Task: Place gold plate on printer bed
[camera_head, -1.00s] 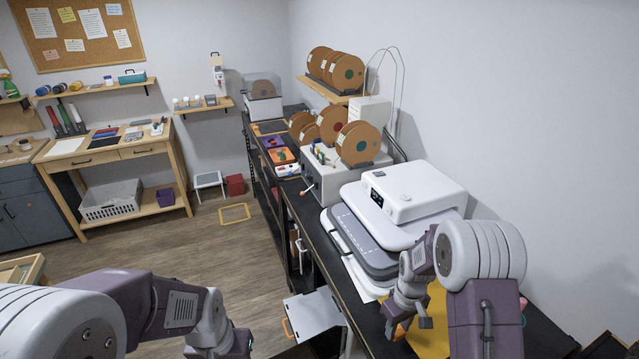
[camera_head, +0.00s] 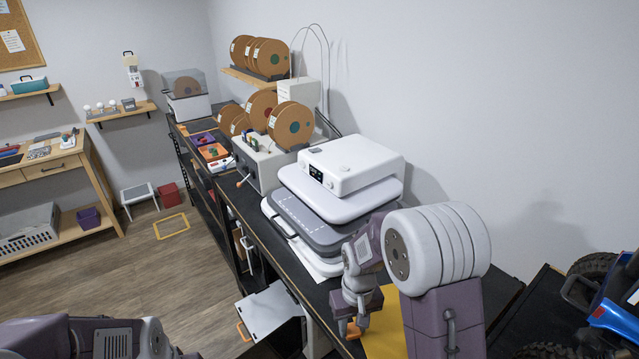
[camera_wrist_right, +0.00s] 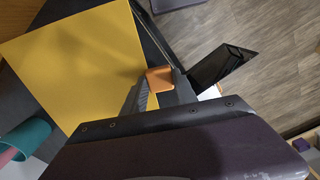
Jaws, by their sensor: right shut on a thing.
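The gold plate (camera_head: 383,333) is a flat yellow sheet at the near end of the dark bench, partly hidden by my right arm. It fills the upper left of the right wrist view (camera_wrist_right: 80,60). My right gripper (camera_head: 352,328) is shut on the orange tab (camera_wrist_right: 160,79) at the plate's edge. I cannot tell whether the plate rests on the bench or is lifted slightly. My left arm shows at the bottom left, but its fingers are out of frame. I cannot identify the printer bed with certainty; a grey-and-white machine with a flat grey platen (camera_head: 312,222) stands beyond the plate.
Filament spools (camera_head: 290,125) and a grey box (camera_head: 262,165) stand farther along the bench. A white panel with an orange handle (camera_head: 270,312) juts out low at left. A blue crawler (camera_head: 615,305) with black tyres is at the right. A teal cylinder (camera_wrist_right: 28,137) is near the plate.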

